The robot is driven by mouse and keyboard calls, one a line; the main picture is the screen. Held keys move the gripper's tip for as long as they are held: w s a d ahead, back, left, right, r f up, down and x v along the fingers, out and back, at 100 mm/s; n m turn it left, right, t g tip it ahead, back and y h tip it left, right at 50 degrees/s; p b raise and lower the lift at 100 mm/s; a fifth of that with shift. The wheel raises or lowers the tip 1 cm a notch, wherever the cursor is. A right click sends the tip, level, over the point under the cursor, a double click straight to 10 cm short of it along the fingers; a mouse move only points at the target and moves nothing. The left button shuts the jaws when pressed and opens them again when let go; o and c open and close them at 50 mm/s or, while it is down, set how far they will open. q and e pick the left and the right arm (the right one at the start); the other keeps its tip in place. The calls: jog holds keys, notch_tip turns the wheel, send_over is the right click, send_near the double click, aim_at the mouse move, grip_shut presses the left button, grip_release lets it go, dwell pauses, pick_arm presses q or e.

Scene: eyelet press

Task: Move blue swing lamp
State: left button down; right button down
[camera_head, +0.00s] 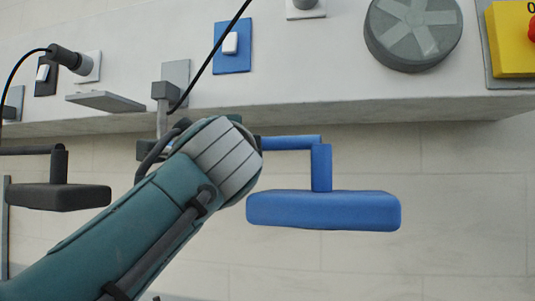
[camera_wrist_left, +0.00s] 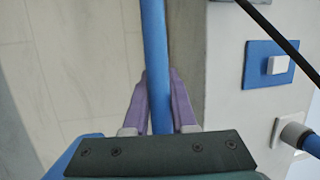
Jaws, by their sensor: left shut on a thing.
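The blue swing lamp (camera_head: 323,210) hangs below the edge of the white panel in the head view, with a flat blue head on a short post and a horizontal blue arm. In the left wrist view its blue bar (camera_wrist_left: 154,50) runs between the purple fingers of my left gripper (camera_wrist_left: 158,78), which is shut on it. In the head view my teal left arm hides that gripper and the far end of the lamp arm. My right gripper is not in view.
A dark swing lamp (camera_head: 60,196) hangs at the left. The panel above carries a blue switch plate (camera_head: 232,58), a grey round knob (camera_head: 413,30), a yellow box (camera_head: 512,40) and a black cable (camera_head: 208,57). The tiled wall right of the blue lamp is clear.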

pick_arm(q)
jog(key=shift+a+f, duration=0.1)
jog(key=shift+a, duration=0.05)
jog(key=c, duration=0.7)
grip_release()
jog(key=shift+c, duration=0.2)
jog(key=b+v, duration=0.4)
jog(key=v, duration=0.6)
